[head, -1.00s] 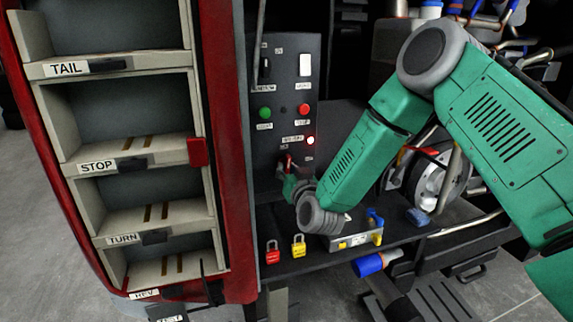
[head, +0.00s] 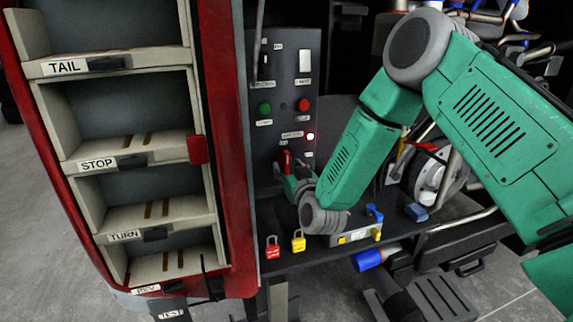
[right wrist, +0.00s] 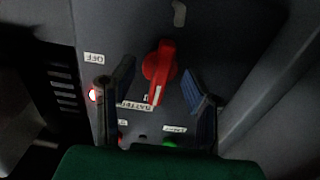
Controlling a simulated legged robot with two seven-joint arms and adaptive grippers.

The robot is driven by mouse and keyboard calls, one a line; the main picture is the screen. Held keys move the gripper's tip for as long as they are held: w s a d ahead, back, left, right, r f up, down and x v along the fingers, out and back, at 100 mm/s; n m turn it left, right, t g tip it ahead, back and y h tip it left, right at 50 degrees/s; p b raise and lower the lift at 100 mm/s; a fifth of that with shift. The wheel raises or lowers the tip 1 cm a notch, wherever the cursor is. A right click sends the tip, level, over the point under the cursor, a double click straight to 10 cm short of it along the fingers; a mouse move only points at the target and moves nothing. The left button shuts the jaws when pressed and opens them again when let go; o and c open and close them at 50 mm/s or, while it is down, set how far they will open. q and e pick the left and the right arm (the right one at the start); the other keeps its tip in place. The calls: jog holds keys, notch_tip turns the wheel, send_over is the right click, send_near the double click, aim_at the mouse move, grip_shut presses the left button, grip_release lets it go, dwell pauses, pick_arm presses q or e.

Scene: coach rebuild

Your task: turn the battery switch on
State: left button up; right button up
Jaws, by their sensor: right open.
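The battery switch is a red rotary handle (head: 286,161) low on the dark control panel (head: 290,75). In the right wrist view the red handle (right wrist: 158,70) points down and slightly left, over a label that appears to read BATTERY. An OFF label (right wrist: 94,58) is up and left of it. My right gripper (head: 288,178) is at the handle's lower end in the head view. In the right wrist view its two fingers (right wrist: 152,88) are apart, one on each side of the handle, with visible gaps. My left gripper is not in view.
A lit lamp (head: 310,136) is near the switch; green (head: 265,109) and red (head: 303,104) buttons are above. Red (head: 272,253) and yellow (head: 298,244) padlocks are below the panel. A red-framed rack (head: 232,150) stands close on the left.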

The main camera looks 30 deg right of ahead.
jog(key=v, duration=0.4)
jog(key=shift+s+r+p, duration=0.1)
jog(key=shift+s+p, duration=0.1)
jog(key=shift+p, duration=0.2)
jog(key=shift+v, duration=1.85)
jog(key=v, duration=1.2)
